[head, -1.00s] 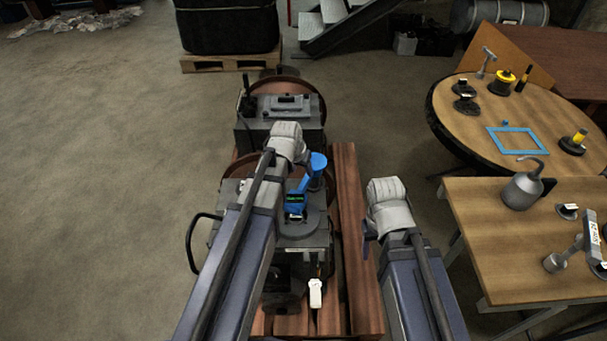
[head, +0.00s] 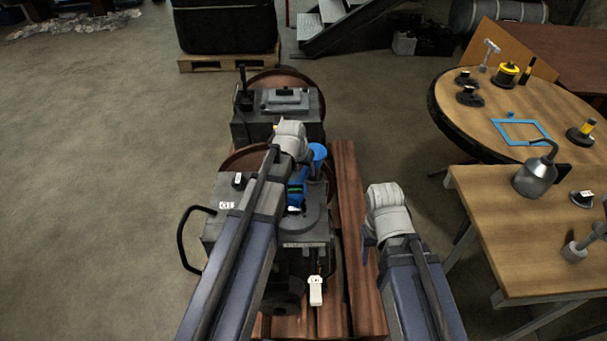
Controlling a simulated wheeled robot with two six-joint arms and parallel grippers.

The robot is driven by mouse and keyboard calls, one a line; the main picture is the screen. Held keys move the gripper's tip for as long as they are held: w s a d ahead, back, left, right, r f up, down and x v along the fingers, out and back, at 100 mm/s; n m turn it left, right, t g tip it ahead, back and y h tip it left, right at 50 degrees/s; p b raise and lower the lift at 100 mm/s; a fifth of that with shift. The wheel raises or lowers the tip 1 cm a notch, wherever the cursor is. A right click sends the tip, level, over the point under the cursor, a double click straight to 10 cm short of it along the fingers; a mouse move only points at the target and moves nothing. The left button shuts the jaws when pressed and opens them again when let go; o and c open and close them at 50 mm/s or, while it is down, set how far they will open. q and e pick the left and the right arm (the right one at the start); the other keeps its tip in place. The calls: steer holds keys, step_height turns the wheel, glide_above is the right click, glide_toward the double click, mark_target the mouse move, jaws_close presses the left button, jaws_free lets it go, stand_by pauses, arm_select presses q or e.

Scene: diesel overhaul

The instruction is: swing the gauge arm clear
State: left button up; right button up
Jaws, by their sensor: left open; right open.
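The gauge arm, a blue piece with a small green-lit display (head: 296,190), sits over the round grey top of the nearer engine block (head: 318,234). A blue round-topped post (head: 317,153) stands just behind it. My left gripper (head: 289,142) is above the block, beside the blue post; its fingers are mostly hidden by its pale wrist, and whether it touches the gauge arm cannot be told. It is open. My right gripper (head: 368,238) is open and empty to the right of the block, above the brown beam's edge, its fingers only partly visible.
A second grey block (head: 283,128) stands behind. A black curved handle (head: 183,238) sticks out at left. A white tag (head: 316,291) hangs in front. A wooden bench (head: 480,215) with an oil can (head: 536,177) and a round table (head: 455,95) stand right.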

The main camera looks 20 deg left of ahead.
arm_select(q)
steer(key=shift+c, duration=0.2)
jaws_close()
stand_by(0.3)
stand_by(0.9)
